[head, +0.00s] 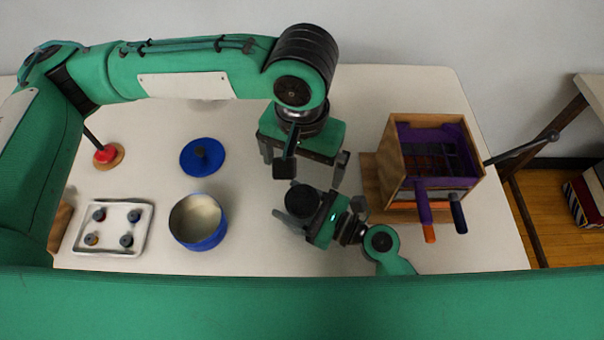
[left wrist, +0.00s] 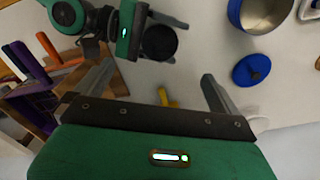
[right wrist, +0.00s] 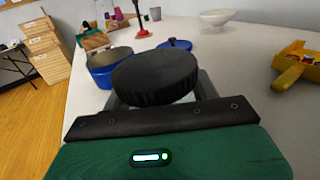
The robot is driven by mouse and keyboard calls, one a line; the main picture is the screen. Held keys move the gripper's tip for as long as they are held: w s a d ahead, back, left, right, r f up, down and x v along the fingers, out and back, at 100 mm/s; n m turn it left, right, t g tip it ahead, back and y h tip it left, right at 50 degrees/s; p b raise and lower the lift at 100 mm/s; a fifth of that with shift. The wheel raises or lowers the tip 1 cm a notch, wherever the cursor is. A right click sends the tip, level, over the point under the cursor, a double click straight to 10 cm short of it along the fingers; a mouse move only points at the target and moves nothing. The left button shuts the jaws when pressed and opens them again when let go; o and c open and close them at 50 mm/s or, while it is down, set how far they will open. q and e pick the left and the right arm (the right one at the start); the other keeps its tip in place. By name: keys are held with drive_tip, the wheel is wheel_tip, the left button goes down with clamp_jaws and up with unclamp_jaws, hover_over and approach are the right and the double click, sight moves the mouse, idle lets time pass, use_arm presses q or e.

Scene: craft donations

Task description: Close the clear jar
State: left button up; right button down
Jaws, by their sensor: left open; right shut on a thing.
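A black ridged round lid (right wrist: 155,78) is at my right gripper (head: 298,210), near the front middle of the table. The lid also shows in the head view (head: 301,199) and the left wrist view (left wrist: 160,43). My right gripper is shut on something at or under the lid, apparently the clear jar. The jar body is mostly hidden below the lid, so I cannot tell how the lid sits on it. My left gripper (head: 306,172) is open and empty above and behind the lid, with its fingers apart in the left wrist view (left wrist: 158,90).
A blue pot (head: 205,243) stands open at left, its blue lid (head: 203,157) behind it. A white tray (head: 80,243) holds several small round pieces. A wooden box with purple parts (head: 397,160) stands at right. A yellow object (right wrist: 290,75) and white bowl (right wrist: 218,16) are on the table.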

use_arm(q)
wheel_tip(320, 180, up, 6)
drive_tip(key=shift+f, duration=0.1)
use_arm(e)
drive_tip(key=shift+c, duration=1.6)
unclamp_jaws()
drive_tip(key=b+v, duration=0.1)
drive_tip(key=v, duration=0.5)
drive_tip(key=shift+d+f, duration=0.15)
use_arm(q)
drive_tip(key=shift+f, duration=0.65)
use_arm(e)
drive_tip(key=shift+s+d, duration=0.3)
drive_tip(key=shift+d, duration=0.25)
